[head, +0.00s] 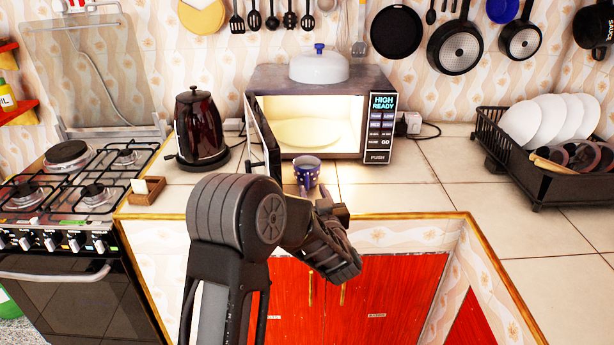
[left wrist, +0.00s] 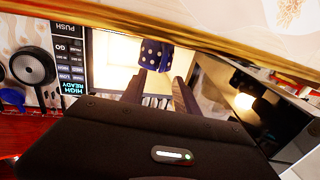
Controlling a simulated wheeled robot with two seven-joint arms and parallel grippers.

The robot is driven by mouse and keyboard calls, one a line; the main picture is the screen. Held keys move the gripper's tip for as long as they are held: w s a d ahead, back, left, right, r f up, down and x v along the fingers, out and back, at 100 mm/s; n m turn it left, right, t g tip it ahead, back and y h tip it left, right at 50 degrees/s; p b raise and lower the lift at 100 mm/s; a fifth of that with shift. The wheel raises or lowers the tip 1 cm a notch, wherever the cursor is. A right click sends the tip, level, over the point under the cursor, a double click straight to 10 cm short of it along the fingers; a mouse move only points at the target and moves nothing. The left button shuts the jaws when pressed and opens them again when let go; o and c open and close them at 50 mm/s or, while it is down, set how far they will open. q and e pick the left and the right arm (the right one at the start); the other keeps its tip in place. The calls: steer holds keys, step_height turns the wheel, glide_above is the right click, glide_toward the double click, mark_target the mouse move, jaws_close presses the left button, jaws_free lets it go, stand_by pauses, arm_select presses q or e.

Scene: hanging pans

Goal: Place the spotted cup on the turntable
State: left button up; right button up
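The spotted cup (head: 307,170), dark blue with pale dots, stands upright on the counter in front of the open microwave. It also shows in the left wrist view (left wrist: 155,55), where the picture is upside down. My left gripper (head: 312,190) is just in front of the cup. In the left wrist view its two fingers (left wrist: 160,76) are apart, with the cup at or just beyond their tips; I cannot tell whether they touch it. The pale round turntable (head: 308,134) lies inside the lit microwave (head: 378,90) and looks empty. My right gripper is not in view.
The microwave door (head: 262,140) stands open at the left of its opening. A dark kettle (head: 198,128) is further left, beside the stove (head: 72,180). A black dish rack (head: 545,178) stands at the right. The counter between microwave and rack is mostly clear.

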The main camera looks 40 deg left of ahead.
mark_target(308, 180)
arm_select(q)
steer(key=shift+p+x, duration=0.5)
steer(key=shift+x, duration=2.1)
steer(key=shift+f, duration=0.1)
jaws_close()
